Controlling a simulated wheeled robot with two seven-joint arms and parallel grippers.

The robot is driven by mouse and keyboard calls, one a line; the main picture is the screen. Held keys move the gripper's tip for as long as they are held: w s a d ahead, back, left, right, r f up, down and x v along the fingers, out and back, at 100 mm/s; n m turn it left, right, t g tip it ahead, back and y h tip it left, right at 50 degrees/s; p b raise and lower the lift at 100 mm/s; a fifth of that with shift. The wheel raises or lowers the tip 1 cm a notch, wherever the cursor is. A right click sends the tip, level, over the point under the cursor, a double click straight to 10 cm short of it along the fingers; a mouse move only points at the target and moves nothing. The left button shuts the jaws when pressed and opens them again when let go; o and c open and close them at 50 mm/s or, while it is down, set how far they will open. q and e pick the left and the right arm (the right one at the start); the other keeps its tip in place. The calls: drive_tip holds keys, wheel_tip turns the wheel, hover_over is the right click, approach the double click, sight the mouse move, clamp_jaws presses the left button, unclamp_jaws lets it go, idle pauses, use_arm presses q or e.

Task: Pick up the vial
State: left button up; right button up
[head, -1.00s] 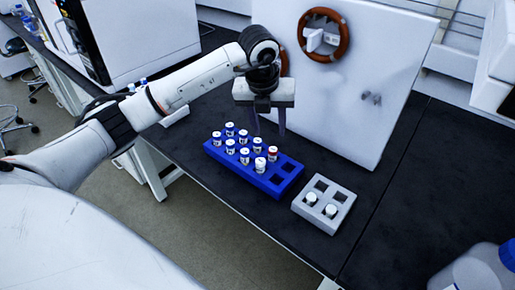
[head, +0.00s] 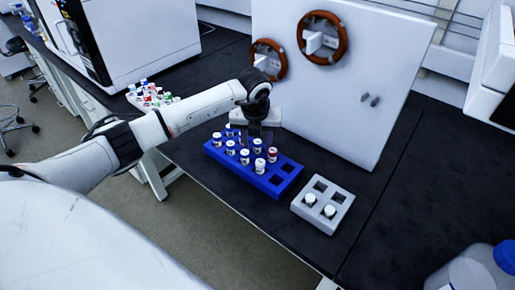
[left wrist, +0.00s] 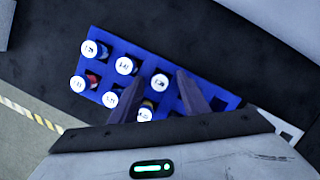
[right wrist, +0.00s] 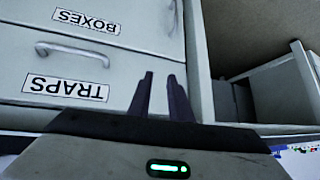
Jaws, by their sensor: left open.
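Several white-capped vials (head: 244,156) stand upright in a blue rack (head: 262,181) on the black bench; one vial (head: 272,155) has a red band. In the head view my left gripper (head: 254,141) points down over the rear part of the rack and hides some vials behind it. In the left wrist view the rack (left wrist: 148,56) lies below the open fingers (left wrist: 152,78), and a white-capped vial (left wrist: 160,82) shows between them. Whether the fingers touch it I cannot tell. My right gripper (right wrist: 160,77) is open and empty, away from the rack, in front of drawers.
A grey rack (head: 340,208) with two white-capped vials stands right of the blue rack. A large white panel (head: 345,95) with brown rings rises behind. More coloured-cap vials (head: 150,95) stand at the left.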

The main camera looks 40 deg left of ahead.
use_arm(q)
clamp_jaws()
drive_tip(key=shift+r, duration=0.1)
